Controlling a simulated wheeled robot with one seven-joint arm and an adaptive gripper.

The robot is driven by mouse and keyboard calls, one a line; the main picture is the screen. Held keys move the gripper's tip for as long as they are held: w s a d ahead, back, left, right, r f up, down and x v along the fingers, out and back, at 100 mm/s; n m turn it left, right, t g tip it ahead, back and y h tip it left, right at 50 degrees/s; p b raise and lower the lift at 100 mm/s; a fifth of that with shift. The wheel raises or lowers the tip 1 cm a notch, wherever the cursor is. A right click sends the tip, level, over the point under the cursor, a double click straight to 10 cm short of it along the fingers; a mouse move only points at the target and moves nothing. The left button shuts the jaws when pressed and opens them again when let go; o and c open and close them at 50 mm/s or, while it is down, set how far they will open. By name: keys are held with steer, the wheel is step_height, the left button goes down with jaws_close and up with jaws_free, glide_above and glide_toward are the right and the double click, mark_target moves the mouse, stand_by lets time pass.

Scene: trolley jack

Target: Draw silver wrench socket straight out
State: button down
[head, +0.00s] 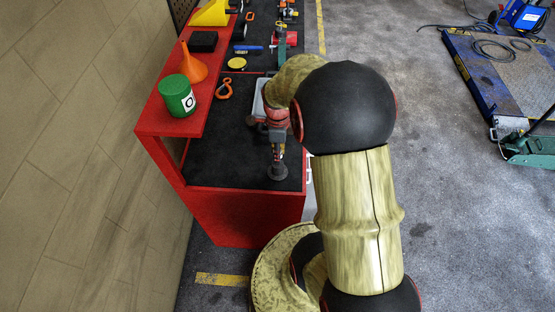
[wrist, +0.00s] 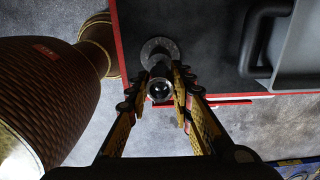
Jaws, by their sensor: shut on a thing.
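The silver wrench socket (wrist: 160,89) shows end-on in the wrist view, a round shiny piece with a dark opening. My gripper (wrist: 163,78) has its two yellow-and-black fingers on either side of it, shut on it. A round grey disc (wrist: 153,46) lies beyond the socket, on the dark bench mat. In the head view my gripper (head: 277,148) points down over the near end of the red bench, above a dark round base (head: 278,172). The socket is too small and covered to make out there. Whether it touches the disc I cannot tell.
The red bench (head: 240,215) has a dark mat. A grey case with a black handle (wrist: 258,38) is close at the right in the wrist view. A green can (head: 176,96) and orange funnel (head: 193,66) stand on the left shelf. Mat left of my gripper is clear.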

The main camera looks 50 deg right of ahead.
steer(key=shift+r+p, duration=1.65)
steer(key=shift+r, duration=0.9)
